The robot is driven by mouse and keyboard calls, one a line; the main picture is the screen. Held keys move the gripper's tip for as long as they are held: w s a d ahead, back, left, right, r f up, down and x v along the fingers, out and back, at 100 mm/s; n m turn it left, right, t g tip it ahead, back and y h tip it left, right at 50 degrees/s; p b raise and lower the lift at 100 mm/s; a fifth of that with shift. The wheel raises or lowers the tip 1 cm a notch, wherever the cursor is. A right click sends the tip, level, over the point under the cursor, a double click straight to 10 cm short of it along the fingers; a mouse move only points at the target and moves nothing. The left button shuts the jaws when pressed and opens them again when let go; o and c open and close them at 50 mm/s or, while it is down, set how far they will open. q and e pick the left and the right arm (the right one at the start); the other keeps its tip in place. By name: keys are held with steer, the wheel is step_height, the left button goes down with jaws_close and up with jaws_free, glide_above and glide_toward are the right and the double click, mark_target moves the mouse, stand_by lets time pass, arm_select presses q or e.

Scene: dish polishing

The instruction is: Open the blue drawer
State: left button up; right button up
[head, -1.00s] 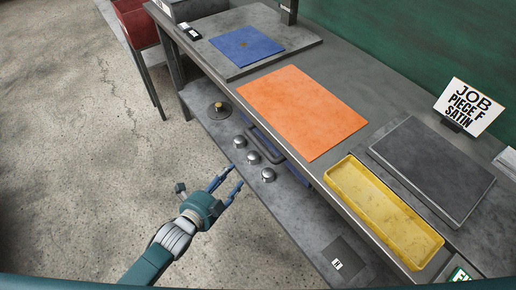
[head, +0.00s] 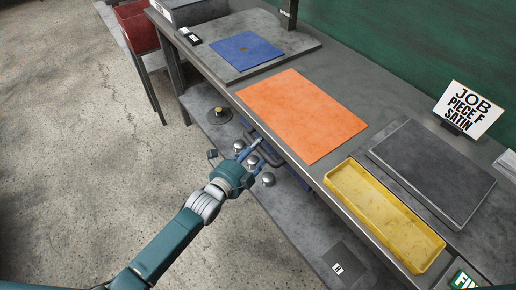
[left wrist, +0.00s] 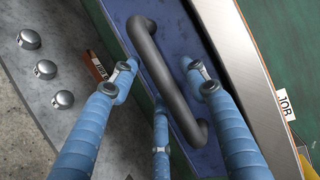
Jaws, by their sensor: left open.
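The blue drawer (left wrist: 185,42) sits under the bench top, and its blue front fills the middle of the left wrist view. Its dark grey bar handle (left wrist: 160,62) runs diagonally across that front. In the head view the handle (head: 272,152) is partly covered by my gripper. My left gripper (head: 252,150) is at the handle, open. In the left wrist view its blue fingers (left wrist: 160,78) lie on both sides of the bar. I cannot tell whether any finger touches it. The drawer looks closed. My right gripper is not in view.
Several metal knobs (left wrist: 45,69) stand on the lower shelf (head: 295,222) beside the gripper. Above, the bench holds an orange mat (head: 302,115), a yellow tray (head: 385,214) and a dark slab (head: 430,170). Open floor (head: 85,150) lies to the left.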

arm_select(q)
steer(key=shift+w, duration=0.1)
jaws_close()
steer(key=s+a+p, duration=0.3)
steer(key=s+a, duration=0.5)
steer(key=a, duration=0.3)
steer(key=s+a+p, duration=0.2)
steer(key=s+a, duration=0.6)
steer(key=a, duration=0.3)
steer(key=shift+s+a+p, duration=0.25)
steer(key=shift+a+p, duration=0.05)
steer(key=shift+p, duration=0.1)
